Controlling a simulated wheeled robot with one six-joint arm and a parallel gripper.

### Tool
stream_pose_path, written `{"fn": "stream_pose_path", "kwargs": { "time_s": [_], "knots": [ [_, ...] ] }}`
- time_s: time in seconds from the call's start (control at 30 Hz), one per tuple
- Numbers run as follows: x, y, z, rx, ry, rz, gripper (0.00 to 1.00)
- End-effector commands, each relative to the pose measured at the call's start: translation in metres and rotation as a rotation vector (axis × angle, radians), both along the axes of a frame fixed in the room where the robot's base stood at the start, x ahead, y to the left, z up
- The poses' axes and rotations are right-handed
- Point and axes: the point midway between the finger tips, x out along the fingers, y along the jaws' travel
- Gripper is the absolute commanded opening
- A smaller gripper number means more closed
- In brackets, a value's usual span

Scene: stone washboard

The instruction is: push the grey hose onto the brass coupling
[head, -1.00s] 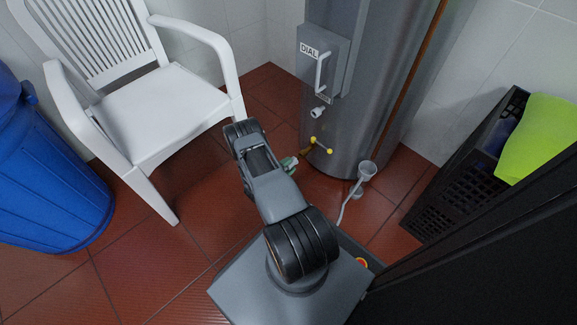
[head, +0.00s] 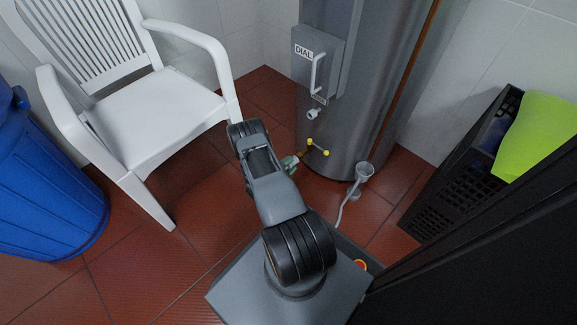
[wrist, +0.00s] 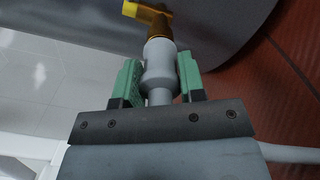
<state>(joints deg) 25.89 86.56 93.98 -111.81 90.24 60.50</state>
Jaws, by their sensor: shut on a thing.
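The brass coupling (wrist: 160,24) with a yellow handle sticks out low from the grey tank. In the head view the coupling (head: 305,152) shows just beyond my gripper (head: 291,162). In the wrist view my gripper (wrist: 160,77) has green fingers on both sides of the pale grey hose end (wrist: 158,60) and is shut on it. The hose end lines up with the coupling, and its tip meets the brass in the picture. I cannot tell how far it is on. The hose (wrist: 290,154) trails off to the right behind the gripper.
A white chair (head: 150,110) and blue barrel (head: 45,190) are left. A black crate (head: 465,170) with a green cloth (head: 540,130) is right. Tiled floor (head: 150,270) lies open front left.

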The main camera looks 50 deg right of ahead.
Motion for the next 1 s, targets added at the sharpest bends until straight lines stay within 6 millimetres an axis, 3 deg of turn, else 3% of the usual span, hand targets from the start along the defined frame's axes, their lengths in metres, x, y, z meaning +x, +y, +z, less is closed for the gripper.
{"fn": "stream_pose_path", "kwargs": {
  "time_s": [0.27,0.3,0.6,0.87,1.0],
  "knots": [
    [-0.001,-0.007,0.0,-0.001,-0.001,-0.001,0.04],
    [-0.001,-0.007,0.0,-0.001,-0.001,-0.001,0.39],
    [-0.001,-0.007,0.0,-0.001,-0.001,-0.001,0.67],
    [0.0,-0.005,0.0,0.0,0.0,0.001,0.67],
    [0.002,0.008,0.002,0.001,0.001,0.003,0.67]
  ]
}}
